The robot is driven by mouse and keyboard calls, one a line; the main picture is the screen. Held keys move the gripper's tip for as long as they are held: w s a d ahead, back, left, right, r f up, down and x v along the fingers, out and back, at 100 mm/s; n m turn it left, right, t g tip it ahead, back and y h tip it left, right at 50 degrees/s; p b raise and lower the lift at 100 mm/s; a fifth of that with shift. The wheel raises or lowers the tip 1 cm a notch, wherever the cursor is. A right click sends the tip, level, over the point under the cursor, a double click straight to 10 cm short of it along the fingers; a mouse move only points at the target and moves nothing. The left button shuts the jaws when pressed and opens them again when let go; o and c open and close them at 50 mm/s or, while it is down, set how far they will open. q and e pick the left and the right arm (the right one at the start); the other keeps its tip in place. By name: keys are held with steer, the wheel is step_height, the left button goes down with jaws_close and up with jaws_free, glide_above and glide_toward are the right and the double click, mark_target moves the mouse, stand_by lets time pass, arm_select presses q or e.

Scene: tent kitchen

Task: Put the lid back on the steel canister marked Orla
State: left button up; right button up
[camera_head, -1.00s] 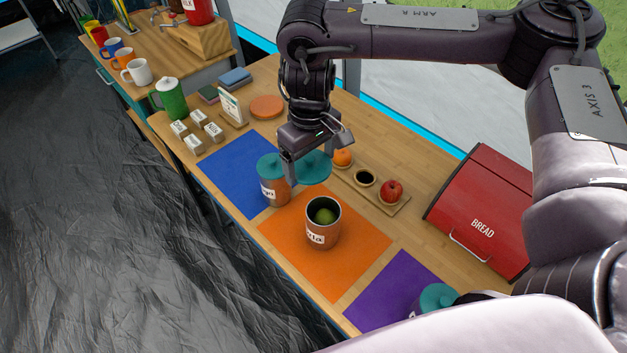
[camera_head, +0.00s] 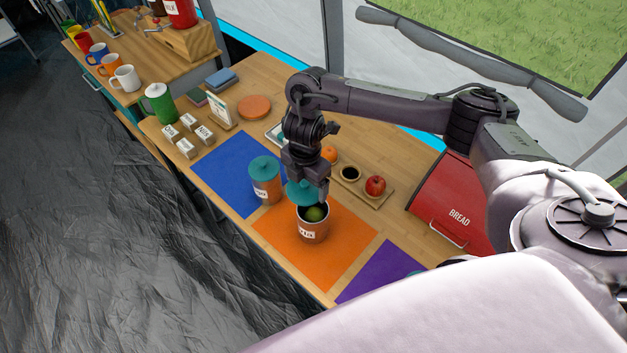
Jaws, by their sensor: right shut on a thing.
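The open steel canister (camera_head: 313,228) stands upright on the orange mat (camera_head: 345,252). A round green thing (camera_head: 314,213) shows inside it. Its label is turned partly away and too small to read surely. My right gripper (camera_head: 312,194) is shut on the teal lid (camera_head: 299,191) and holds it tilted above the canister's back left rim. The gripper hides part of the lid, and I cannot tell whether lid and rim touch. My left gripper is not in view.
A canister with a teal lid (camera_head: 265,180) stands on the blue mat (camera_head: 225,172), close to the left of my gripper. A tray (camera_head: 378,200) with an orange, a dark cup and an apple lies behind. The red bread bin (camera_head: 455,205) stands at right.

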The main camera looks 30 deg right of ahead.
steer(key=shift+s+d+f+n, duration=0.55)
steer(key=shift+d+f+n, duration=0.2)
steer(key=shift+n, duration=0.35)
step_height(320, 180, down, 4)
steer(key=b, duration=0.4)
steer(key=shift+f, duration=0.15)
steer(key=shift+f+b, duration=0.7)
steer(key=shift+f, duration=0.3)
steer(key=shift+p, duration=0.3)
steer(key=shift+f, duration=0.15)
stand_by(0.7)
steer(key=o, duration=0.9)
steer(key=shift+c, duration=0.2)
